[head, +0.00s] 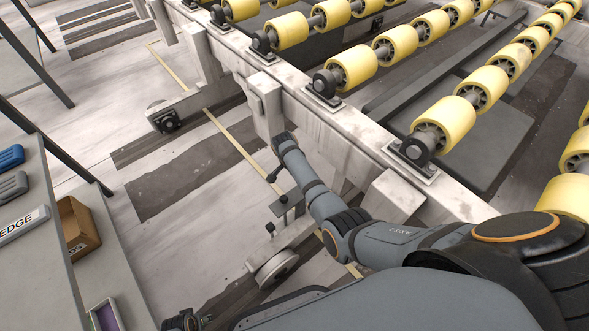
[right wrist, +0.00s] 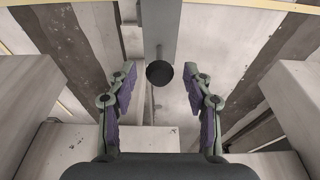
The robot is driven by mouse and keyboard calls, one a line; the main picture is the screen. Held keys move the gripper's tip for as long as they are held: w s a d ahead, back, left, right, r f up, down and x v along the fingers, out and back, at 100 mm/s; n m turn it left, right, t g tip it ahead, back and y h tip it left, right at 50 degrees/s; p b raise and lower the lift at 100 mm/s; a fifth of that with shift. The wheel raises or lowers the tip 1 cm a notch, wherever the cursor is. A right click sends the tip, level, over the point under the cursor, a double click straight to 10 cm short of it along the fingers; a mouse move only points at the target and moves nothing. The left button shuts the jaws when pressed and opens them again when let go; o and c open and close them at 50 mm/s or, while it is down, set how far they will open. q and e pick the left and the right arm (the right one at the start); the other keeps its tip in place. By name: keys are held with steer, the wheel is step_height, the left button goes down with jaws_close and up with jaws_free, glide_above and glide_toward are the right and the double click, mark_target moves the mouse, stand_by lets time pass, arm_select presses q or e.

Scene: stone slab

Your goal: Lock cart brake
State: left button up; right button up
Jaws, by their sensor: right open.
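The cart's brake appears as a grey bar (right wrist: 162,30) with a round black knob (right wrist: 159,73) at its end in the right wrist view. My right gripper (right wrist: 160,76) is open, with one purple-padded finger on each side of the knob and clear gaps to both. How far the knob lies from the fingertips in depth I cannot tell. In the head view my right arm reaches down past the frame, near a small grey lever (head: 287,202) above a wheel (head: 273,268). A dark part at the bottom left (head: 185,320) may be my left gripper; its jaws are unclear.
A pale frame (head: 330,130) with yellow rollers (head: 351,66) fills the right. Open floor (head: 90,160) lies between.

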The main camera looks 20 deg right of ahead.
steer(key=v, duration=0.8)
steer(key=shift+a+r, duration=0.15)
steer(key=shift+r, duration=0.25)
